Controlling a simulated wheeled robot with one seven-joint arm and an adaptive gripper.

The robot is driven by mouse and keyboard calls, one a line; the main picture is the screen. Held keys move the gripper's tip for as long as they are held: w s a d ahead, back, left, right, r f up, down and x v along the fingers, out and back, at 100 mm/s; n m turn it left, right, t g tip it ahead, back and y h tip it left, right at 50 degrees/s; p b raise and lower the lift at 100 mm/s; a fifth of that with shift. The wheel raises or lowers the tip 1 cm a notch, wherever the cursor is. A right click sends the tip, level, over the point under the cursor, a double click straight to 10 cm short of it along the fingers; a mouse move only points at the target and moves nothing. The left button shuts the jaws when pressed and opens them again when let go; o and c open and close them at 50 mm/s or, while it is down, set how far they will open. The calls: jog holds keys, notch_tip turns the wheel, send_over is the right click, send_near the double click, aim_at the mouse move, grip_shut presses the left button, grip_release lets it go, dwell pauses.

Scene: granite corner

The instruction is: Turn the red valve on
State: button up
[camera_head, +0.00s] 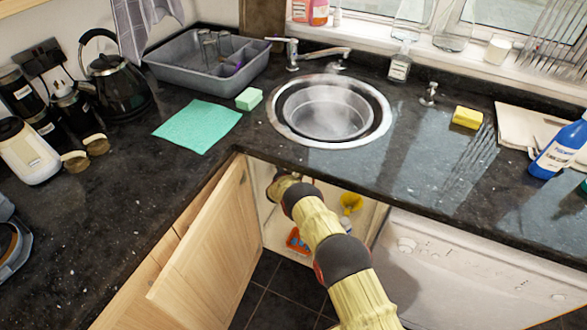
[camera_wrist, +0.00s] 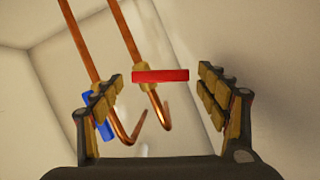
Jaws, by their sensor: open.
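The red valve (camera_wrist: 161,76) shows in the wrist view as a flat red bar lying crosswise on a copper pipe, at a brass fitting. My gripper (camera_wrist: 160,92) is open, with one finger on each side of the red bar. The bar lies between the fingers in the picture, closer to the left one; I cannot tell how far ahead it is. A blue handle (camera_wrist: 101,129) is partly hidden behind the left finger. In the head view my arm reaches into the open cupboard under the sink, and the red valve is not visible there.
Two copper pipes (camera_wrist: 126,35) run down and hook at their ends. In the head view the open wooden door (camera_head: 208,250) stands left of my arm. A yellow item (camera_head: 351,203) and an orange item (camera_head: 297,240) are inside the cupboard. A white appliance (camera_head: 460,275) is at right.

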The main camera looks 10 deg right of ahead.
jog(key=shift+w+d, duration=0.1)
jog(key=shift+c, duration=1)
jog(key=c, duration=1)
jog(key=shift+o, duration=0.2)
jog(key=shift+s+d+r+m+t+y, duration=0.1)
jog(key=shift+s+d+m+t+y, duration=0.25)
jog(key=shift+m+t, duration=0.95)
jog(key=shift+s+d+r+m+t+y, duration=0.1)
jog(key=shift+s+d+m+t+y, duration=0.3)
jog(key=shift+m, duration=1.85)
jog(key=shift+s+d+m+t+y, duration=0.25)
jog(key=shift+d+m+t, duration=0.45)
jog(key=shift+m, duration=1.05)
jog(key=shift+a, duration=0.15)
